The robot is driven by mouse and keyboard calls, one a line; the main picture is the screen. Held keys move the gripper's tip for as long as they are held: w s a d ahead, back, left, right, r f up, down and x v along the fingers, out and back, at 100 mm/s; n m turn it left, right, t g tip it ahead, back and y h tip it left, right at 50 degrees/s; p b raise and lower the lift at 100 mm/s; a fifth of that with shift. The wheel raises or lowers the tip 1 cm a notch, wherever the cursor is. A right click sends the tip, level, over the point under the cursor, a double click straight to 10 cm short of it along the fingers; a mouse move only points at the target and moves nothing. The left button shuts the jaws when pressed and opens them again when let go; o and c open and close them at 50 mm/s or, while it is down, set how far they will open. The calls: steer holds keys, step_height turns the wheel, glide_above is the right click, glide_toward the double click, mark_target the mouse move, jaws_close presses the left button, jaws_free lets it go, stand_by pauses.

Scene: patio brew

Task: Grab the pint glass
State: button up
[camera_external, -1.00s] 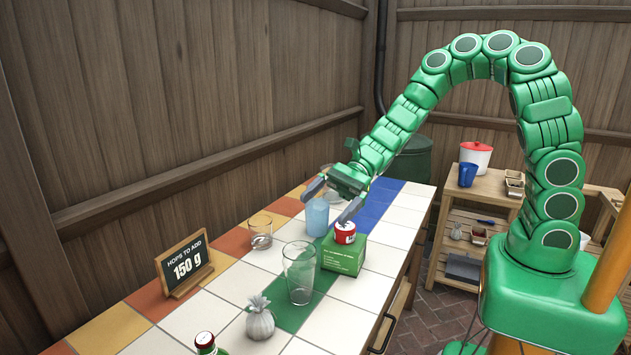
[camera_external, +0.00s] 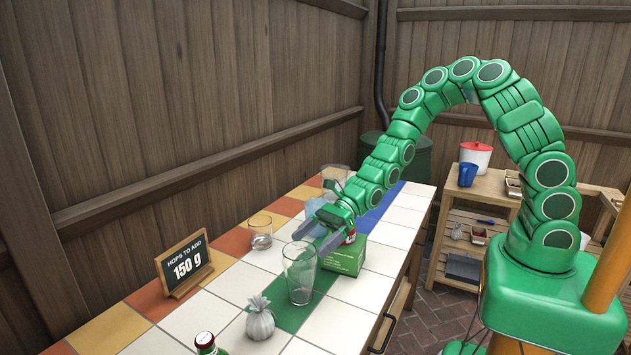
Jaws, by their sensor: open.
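The pint glass (camera_external: 299,277) is a tall clear tumbler standing upright on the green tile strip of the counter. My gripper (camera_external: 311,243) is open, its two grey fingers pointing down and left just above and behind the glass's rim. In this view the fingertips overlap the top of the glass; I cannot tell whether they touch it. Nothing is seen between the fingers.
White tiles at right are clear.

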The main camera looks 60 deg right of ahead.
mark_target(287, 271)
steer(key=shift+f, duration=1)
steer(key=shift+x, duration=2.55)
steer(key=shift+f, duration=0.1)
steer(key=shift+c, duration=0.2)
steer(key=c, duration=1.4)
steer(key=shift+o, duration=0.2)
